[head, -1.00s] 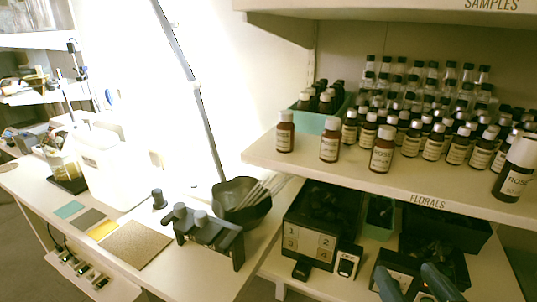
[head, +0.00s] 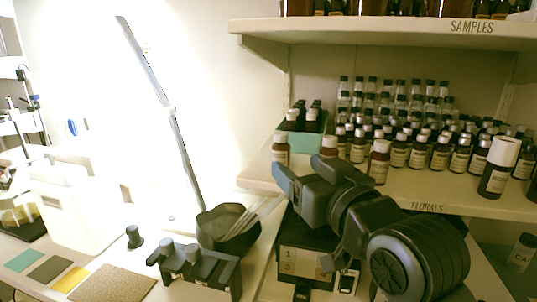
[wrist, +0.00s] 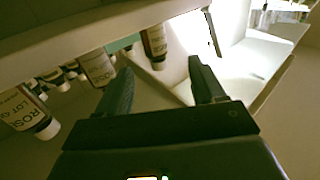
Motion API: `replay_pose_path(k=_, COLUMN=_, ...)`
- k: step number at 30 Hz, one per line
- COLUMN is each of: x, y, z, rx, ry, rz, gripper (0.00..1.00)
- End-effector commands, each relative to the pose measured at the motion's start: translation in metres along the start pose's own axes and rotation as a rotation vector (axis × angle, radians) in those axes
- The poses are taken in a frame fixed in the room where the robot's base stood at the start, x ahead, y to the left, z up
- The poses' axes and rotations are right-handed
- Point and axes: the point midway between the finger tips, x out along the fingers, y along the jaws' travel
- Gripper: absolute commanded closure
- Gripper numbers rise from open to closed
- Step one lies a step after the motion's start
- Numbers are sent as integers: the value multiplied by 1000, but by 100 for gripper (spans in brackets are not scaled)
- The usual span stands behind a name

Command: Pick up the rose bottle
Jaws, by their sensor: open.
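Three front brown bottles with pale caps stand on the florals shelf: a left bottle (head: 281,150), a middle bottle (head: 329,146) partly hidden by my gripper, and a right bottle (head: 379,162). Their labels are too small to read in the head view. In the wrist view, where bottles appear upside down, a rose bottle (wrist: 27,110) at the far left reads "ROSE LOT". Another bottle (wrist: 98,67) has a similar label, and one (wrist: 155,44) stands beyond the fingertips. My gripper (head: 297,172) is open and empty in front of the shelf, pointing left; its fingers also show in the wrist view (wrist: 160,72).
The florals shelf (head: 426,207) holds dense bottle rows behind, a green bin (head: 301,140), and a larger white-capped bottle (head: 497,166) at right. The samples shelf (head: 390,31) hangs above. A black bowl (head: 225,232) and a grey rack (head: 200,268) stand on the bench at left.

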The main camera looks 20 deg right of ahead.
Motion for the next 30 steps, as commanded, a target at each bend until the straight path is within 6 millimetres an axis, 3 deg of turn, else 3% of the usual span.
replay_pose_path(k=9, x=50, y=1, z=-1, rx=0, ry=2, rz=1, gripper=32)
replay_pose_path(k=17, x=68, y=2, z=0, rx=0, ry=0, rz=1, gripper=32)
replay_pose_path(k=24, x=101, y=6, z=0, rx=0, ry=2, rz=-1, gripper=32)
replay_pose_path(k=30, x=114, y=6, z=2, rx=-1, ry=1, rz=0, gripper=32)
